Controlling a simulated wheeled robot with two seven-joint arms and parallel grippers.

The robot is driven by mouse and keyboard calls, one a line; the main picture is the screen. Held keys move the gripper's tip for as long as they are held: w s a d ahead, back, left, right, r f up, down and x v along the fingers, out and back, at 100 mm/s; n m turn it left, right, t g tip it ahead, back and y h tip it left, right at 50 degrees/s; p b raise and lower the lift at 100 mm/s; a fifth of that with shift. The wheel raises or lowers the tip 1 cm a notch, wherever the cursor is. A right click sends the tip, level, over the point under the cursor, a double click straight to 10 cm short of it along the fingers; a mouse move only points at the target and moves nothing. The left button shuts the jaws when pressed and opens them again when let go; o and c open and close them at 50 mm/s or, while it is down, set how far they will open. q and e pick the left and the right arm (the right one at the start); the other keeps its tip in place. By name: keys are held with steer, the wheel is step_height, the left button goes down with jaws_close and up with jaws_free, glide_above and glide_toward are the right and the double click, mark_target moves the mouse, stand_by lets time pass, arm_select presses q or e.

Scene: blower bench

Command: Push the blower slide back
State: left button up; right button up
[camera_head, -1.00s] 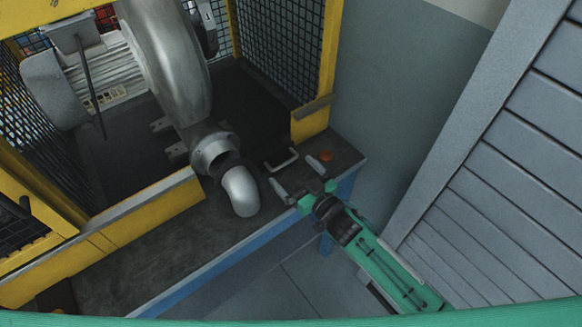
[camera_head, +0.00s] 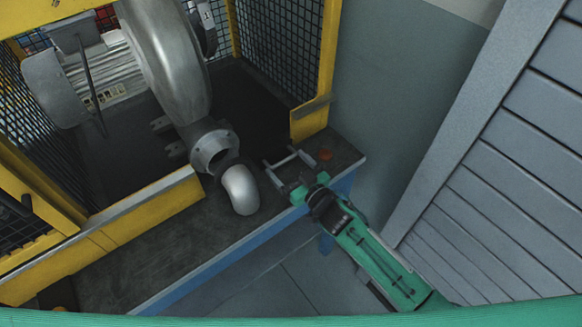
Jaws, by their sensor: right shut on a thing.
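The grey blower (camera_head: 172,62) stands inside a yellow mesh-sided frame, with its outlet flange (camera_head: 213,150) facing the bench front. A dark plate (camera_head: 245,105), which appears to be its slide, lies under it. A pale bar handle (camera_head: 281,159) is at the plate's front right. My right gripper (camera_head: 287,167) comes in from the lower right, its two fingers at the ends of this handle and shut on it. The exact contact is too small to make out. My left gripper is not in view.
A grey slatted panel (camera_head: 500,190) is further right.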

steer(key=shift+w+a+r, duration=0.2)
steer(key=shift+w+a, duration=0.2)
steer(key=shift+w, duration=0.2)
steer(key=shift+w+a+f, duration=0.15)
steer(key=shift+w+a, duration=0.1)
steer(key=shift+w, duration=0.15)
steer(key=o, duration=0.9)
steer(key=shift+o, duration=1.3)
steer(key=shift+a, duration=0.1)
arm_select(q)
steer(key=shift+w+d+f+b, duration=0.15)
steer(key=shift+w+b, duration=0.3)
steer(key=shift+b, duration=0.2)
arm_select(e)
steer(key=v, duration=1.3)
steer(key=shift+s+d, duration=0.25)
steer(key=shift+s, duration=0.05)
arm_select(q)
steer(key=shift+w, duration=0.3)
